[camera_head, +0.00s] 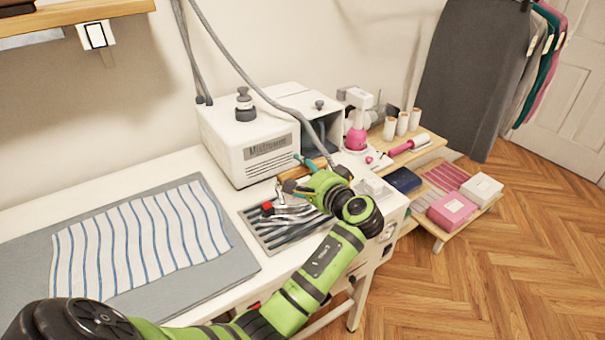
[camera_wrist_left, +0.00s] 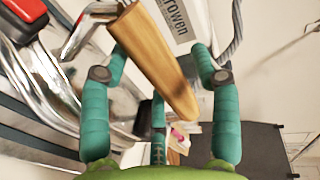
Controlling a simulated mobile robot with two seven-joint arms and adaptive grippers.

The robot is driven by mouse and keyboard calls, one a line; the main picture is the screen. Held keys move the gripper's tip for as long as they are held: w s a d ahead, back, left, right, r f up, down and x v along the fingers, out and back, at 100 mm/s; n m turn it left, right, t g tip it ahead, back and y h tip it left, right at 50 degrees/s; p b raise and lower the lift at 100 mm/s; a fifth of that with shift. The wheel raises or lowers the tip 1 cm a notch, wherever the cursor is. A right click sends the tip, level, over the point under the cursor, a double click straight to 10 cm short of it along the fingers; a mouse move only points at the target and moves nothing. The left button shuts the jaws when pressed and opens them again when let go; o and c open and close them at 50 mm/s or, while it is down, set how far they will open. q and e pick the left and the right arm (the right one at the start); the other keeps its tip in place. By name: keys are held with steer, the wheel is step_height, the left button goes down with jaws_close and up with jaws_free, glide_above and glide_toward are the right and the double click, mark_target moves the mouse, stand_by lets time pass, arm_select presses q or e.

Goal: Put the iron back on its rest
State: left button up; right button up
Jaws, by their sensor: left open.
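The iron (camera_head: 288,209) has a shiny metal body, a red part and a wooden handle (camera_head: 292,172). It sits at the slatted grey rest (camera_head: 272,237) on the white table, its body over the slats; my arm hides part of both. My left gripper (camera_head: 303,166) is at the handle, its teal fingers partly hidden. In the left wrist view the wooden handle (camera_wrist_left: 152,58) lies between the spread fingers of the gripper (camera_wrist_left: 160,62), with a gap visible on the right side. My right gripper is not in view.
A white steam generator (camera_head: 248,143) stands behind the rest, with grey hoses rising from it. A striped cloth (camera_head: 140,240) lies on a grey mat (camera_head: 235,262) at the left. Thread cones (camera_head: 402,122) and boxes (camera_head: 451,210) stand on stepped shelves to the right.

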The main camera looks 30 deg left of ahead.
arm_select(q)
steer(key=b+v, duration=0.2)
steer(key=v, duration=1)
